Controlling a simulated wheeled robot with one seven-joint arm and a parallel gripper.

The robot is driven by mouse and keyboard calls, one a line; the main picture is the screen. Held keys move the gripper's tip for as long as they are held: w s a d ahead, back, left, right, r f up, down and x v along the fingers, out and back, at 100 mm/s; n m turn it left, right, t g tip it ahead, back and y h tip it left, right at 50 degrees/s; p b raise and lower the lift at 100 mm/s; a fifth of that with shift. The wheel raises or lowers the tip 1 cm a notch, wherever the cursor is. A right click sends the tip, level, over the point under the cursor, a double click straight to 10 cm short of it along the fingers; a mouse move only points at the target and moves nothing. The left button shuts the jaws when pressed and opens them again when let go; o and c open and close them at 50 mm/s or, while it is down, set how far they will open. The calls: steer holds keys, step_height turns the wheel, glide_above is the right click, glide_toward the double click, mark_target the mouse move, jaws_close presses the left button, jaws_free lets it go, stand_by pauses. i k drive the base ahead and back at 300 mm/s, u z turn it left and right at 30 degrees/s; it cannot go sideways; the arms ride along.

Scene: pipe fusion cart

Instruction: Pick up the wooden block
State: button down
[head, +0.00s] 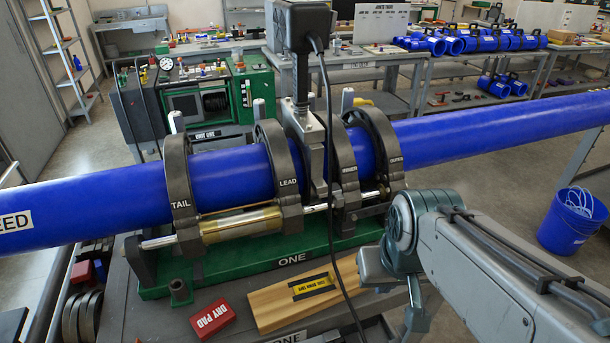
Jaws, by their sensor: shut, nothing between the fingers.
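The wooden block (274,311) is a pale tan piece lying on the cart top in front of the green fusion machine base. A small black and yellow item (314,286) with printed text shows on its upper face. A black cable crosses in front of its right part. My arm comes in from the right, and my gripper (414,324) points down at the bottom edge, right of the block and apart from it. Its fingertips are hard to make out near the frame edge. It is shut with nothing in it.
A red dry pad box (212,319) lies just left of the block. The green machine base (220,268) stands behind it, with clamps around a long blue pipe (95,208). The hanging black cable (331,170) runs down to the cart. A blue bucket (572,220) stands on the floor at right.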

mark_target(273, 307)
steer(key=z, duration=1.2)
steer(key=k, duration=0.95)
steer(key=u, duration=0.65)
steer(key=i, duration=0.5)
steer(key=z, duration=0.05)
